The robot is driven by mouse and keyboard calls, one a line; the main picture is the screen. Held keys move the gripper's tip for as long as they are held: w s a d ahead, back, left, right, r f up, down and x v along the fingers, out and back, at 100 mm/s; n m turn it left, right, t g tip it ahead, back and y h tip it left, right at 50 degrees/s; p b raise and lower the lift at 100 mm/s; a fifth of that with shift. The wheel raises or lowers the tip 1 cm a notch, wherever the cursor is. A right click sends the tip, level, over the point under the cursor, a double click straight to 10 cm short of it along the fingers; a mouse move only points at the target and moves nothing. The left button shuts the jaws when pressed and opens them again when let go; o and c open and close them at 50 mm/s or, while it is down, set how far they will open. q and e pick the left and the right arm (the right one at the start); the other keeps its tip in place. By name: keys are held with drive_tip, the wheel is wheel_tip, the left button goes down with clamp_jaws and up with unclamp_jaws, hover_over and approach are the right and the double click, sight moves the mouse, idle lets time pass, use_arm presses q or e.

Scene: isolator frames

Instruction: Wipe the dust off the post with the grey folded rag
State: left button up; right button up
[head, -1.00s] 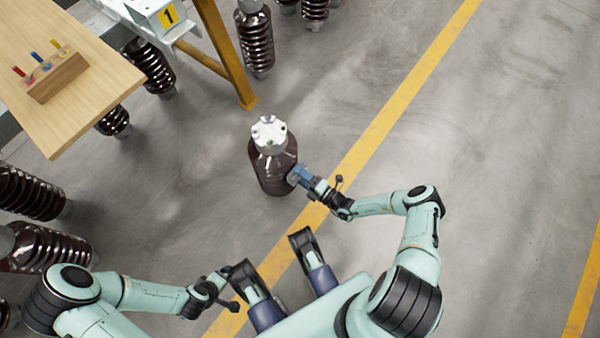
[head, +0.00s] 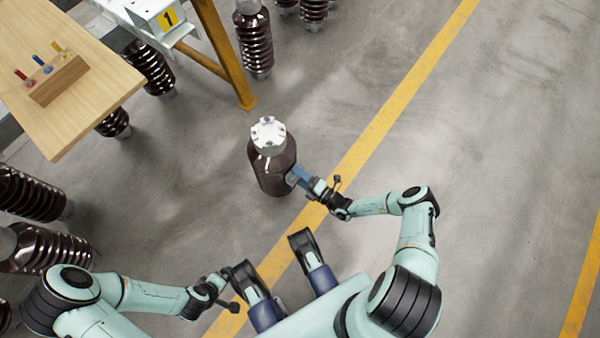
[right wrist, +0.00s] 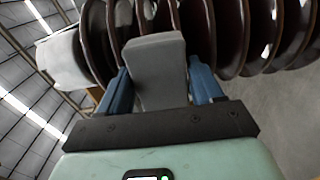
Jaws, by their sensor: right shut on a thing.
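The post (head: 272,172) is a dark brown ribbed insulator with a pale metal cap (head: 268,134), upright on the floor in the middle of the head view. In the right wrist view its brown ribs (right wrist: 232,40) fill the top. My right gripper (head: 297,177) is at the post's right side. In the right wrist view it is shut on the grey folded rag (right wrist: 157,70), whose far end is at the ribs. I cannot tell how firmly it touches, and no dust can be made out. My left gripper (head: 228,272) is low in the head view, away from the post; its fingers are too small to read.
A wooden table (head: 95,75) at the upper left bears a block (head: 58,80) with coloured pegs. Several other brown insulators (head: 255,45) stand at the back and left. The floor on the right is clear, crossed by yellow lines.

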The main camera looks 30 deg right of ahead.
drive_tip(key=shift+w+r+p, duration=0.15)
drive_tip(key=shift+r+p, duration=1.2)
drive_tip(key=shift+r, duration=0.95)
drive_tip(key=shift+r+p, duration=1.25)
drive_tip(key=shift+r, duration=0.4)
drive_tip(key=shift+f, duration=0.1)
drive_tip(key=shift+s, duration=0.3)
approach(291, 163)
drive_tip(key=shift+w+p, duration=0.2)
drive_tip(key=shift+p, duration=0.2)
drive_tip(key=shift+v, duration=1.55)
